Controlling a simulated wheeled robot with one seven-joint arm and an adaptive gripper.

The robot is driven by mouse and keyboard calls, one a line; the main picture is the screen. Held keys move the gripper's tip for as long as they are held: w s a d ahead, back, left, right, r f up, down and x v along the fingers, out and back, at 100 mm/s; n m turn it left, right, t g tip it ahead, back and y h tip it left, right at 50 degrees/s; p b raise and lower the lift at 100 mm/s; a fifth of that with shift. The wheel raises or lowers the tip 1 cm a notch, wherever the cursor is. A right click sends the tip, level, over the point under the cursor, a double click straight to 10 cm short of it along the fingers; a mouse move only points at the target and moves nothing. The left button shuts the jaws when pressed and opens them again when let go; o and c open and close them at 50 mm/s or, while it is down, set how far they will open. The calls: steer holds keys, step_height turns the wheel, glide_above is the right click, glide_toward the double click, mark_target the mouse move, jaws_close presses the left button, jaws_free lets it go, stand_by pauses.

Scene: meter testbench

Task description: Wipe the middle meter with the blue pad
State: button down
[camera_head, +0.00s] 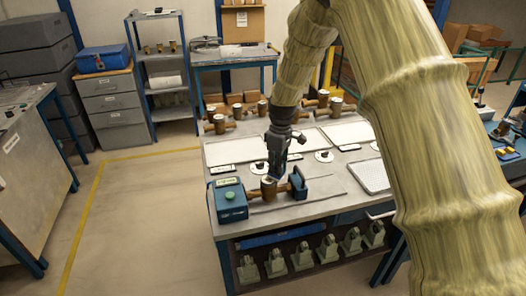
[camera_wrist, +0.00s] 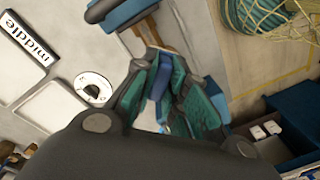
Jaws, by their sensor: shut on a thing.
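My gripper (camera_head: 278,160) points down over the front of the bench, and its teal-lined fingers fill the middle of the wrist view (camera_wrist: 166,90). It is shut on a narrow blue piece, seemingly the blue pad (camera_wrist: 158,82). A brass meter with a pale top (camera_head: 268,188) sits in the bench fixture just below the fingers, between a blue box and a blue end clamp. Whether the pad touches it cannot be told. In the wrist view the fingers hide most of the meter. A label reading "middle" (camera_wrist: 25,40) lies beside a white disc (camera_wrist: 92,88).
The blue fixture box (camera_head: 230,198) has a green button. The blue end clamp (camera_head: 298,183) stands to its right. Several brass meters (camera_head: 237,111) stand at the back of the bench. Pale flat trays (camera_head: 259,143) and small discs (camera_head: 324,156) lie around my gripper.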

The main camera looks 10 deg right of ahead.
steer(key=a, duration=0.2)
steer(key=a+p, duration=0.1)
steer(key=a, duration=0.2)
steer(key=shift+s+a+r, duration=0.15)
steer(key=shift+s+a, duration=0.05)
steer(key=shift+a, duration=0.15)
step_height(320, 180, up, 8)
steer(key=p, duration=0.4)
steer(key=shift+p, duration=0.35)
